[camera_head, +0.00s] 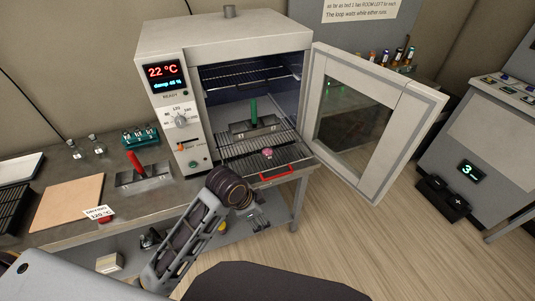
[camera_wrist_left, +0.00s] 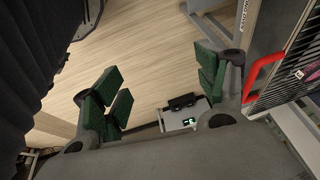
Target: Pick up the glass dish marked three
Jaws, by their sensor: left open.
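A small dish with pink contents (camera_head: 267,153) sits on the wire rack near the front of the open oven; I cannot read a mark on it. In the left wrist view a pink item with a small label (camera_wrist_left: 313,73) shows at the right edge, on the rack. My left gripper (camera_head: 258,212) is in front of and below the rack, apart from the dish. In the left wrist view its green-padded fingers (camera_wrist_left: 160,88) are spread with nothing between them. My right gripper is not in view.
The oven (camera_head: 222,35) has its door (camera_head: 362,120) swung open to the right. A red handle (camera_head: 276,173) is at the rack's front. A green-handled tray (camera_head: 254,125) sits behind the dish. A bench (camera_head: 75,239) spreads left. A scale reading 3 (camera_head: 440,195) is at right.

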